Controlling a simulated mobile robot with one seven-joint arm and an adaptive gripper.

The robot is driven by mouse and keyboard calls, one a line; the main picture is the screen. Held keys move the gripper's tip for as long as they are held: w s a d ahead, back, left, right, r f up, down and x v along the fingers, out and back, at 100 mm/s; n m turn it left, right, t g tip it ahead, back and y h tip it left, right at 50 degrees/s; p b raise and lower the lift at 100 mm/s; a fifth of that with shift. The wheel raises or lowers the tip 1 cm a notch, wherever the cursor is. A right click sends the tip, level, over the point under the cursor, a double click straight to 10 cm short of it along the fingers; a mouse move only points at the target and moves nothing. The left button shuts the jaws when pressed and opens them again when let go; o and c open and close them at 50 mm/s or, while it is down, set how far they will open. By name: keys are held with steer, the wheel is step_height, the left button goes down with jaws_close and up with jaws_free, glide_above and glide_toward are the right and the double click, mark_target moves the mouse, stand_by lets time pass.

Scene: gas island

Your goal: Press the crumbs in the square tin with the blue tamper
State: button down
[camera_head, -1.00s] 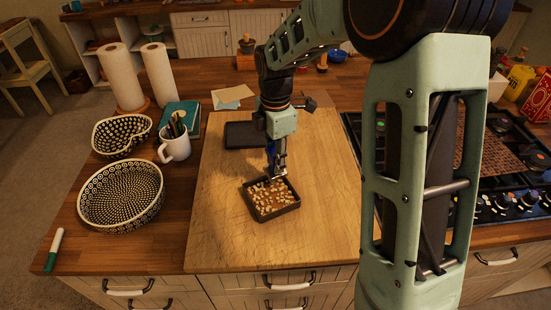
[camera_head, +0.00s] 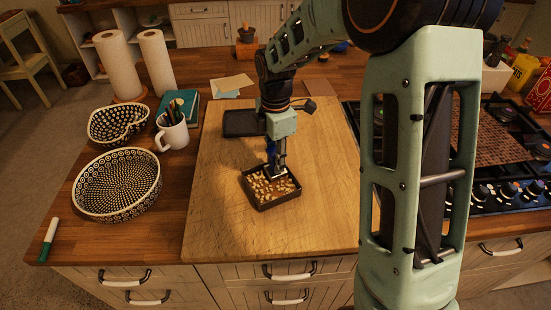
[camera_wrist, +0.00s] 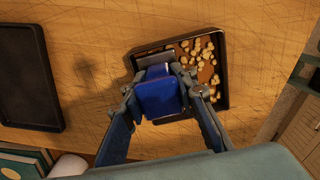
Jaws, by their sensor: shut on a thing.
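The square tin (camera_head: 285,199) is dark and sits on the wooden board, with pale crumbs (camera_head: 262,188) spread over a brown base inside it. In the wrist view the tin (camera_wrist: 226,70) shows crumbs (camera_wrist: 203,60) on its right side. My gripper (camera_head: 277,166) points down over the tin's back part. It is shut on the blue tamper (camera_wrist: 160,92), whose blue body sits between the fingers. A grey flat edge of the tamper shows just beyond the fingers, over the tin. I cannot tell whether it touches the crumbs.
A dark, empty-looking tray (camera_head: 243,122) lies behind on the board (camera_head: 225,215). At left stand patterned dishes (camera_head: 118,184), a white mug (camera_head: 172,135) with utensils and paper rolls (camera_head: 157,62). A stove (camera_head: 507,150) is at right. The board's front is clear.

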steer(key=shift+s+f, duration=0.1)
steer(key=shift+f, duration=0.6)
stand_by(1.1)
steer(key=shift+r, duration=0.15)
step_height(320, 180, up, 4)
steer(key=p, duration=0.3)
steer(key=shift+r, duration=0.25)
steer(key=c, duration=2.3)
jaws_free()
jaws_close()
steer(key=shift+s+d+r+b, duration=0.25)
steer(key=shift+s+d, duration=0.1)
steer(key=shift+s, duration=0.45)
steer(key=shift+s+d+r+b, duration=0.25)
steer(key=shift+s+d+r, duration=0.1)
steer(key=shift+s, duration=0.45)
steer(key=shift+s+d+r+b, duration=0.25)
steer(key=shift+s+d, duration=0.1)
steer(key=shift+s, duration=0.45)
